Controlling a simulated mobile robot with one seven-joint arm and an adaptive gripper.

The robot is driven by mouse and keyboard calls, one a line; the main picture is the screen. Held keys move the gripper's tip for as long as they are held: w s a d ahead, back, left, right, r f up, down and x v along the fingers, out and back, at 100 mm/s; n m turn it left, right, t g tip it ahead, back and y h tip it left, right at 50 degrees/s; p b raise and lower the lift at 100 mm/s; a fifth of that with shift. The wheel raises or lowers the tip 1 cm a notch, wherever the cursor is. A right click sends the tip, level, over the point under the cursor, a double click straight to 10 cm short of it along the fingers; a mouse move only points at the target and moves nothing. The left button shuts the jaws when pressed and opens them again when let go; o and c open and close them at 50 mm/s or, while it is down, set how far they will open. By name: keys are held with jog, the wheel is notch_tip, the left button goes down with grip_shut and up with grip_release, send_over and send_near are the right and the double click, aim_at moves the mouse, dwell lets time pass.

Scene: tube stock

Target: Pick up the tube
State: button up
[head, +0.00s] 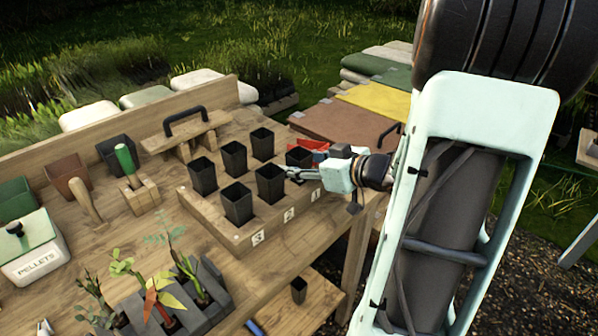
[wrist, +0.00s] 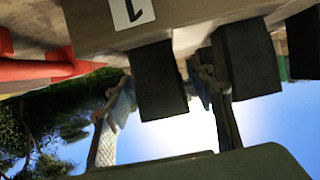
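The tubes are black square pots standing in two rows in a wooden tray (head: 262,228) on the bench. The front row is labelled 3, 2 and 1. My gripper (head: 312,172) is at the tray's right end, beside the pot (head: 298,155) by label 1, and partly covers it. In the wrist view, which appears upside down, a black pot (wrist: 158,82) near label 1 shows between the two fingers of my gripper (wrist: 163,92). The fingers are open, with visible gaps on both sides of it. A neighbouring pot (wrist: 252,60) shows just behind the right-hand finger.
A red object (head: 308,145) lies close behind my gripper. A wooden carrier with a dark handle (head: 185,120) stands behind the tray. Seedlings (head: 155,290) in a grey holder stand in front. A pellets box (head: 35,250) is at left. Another pot (head: 299,290) is on the lower shelf.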

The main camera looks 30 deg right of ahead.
jog(key=c, duration=0.7)
jog(key=shift+o, duration=0.2)
jog(key=shift+r, duration=0.1)
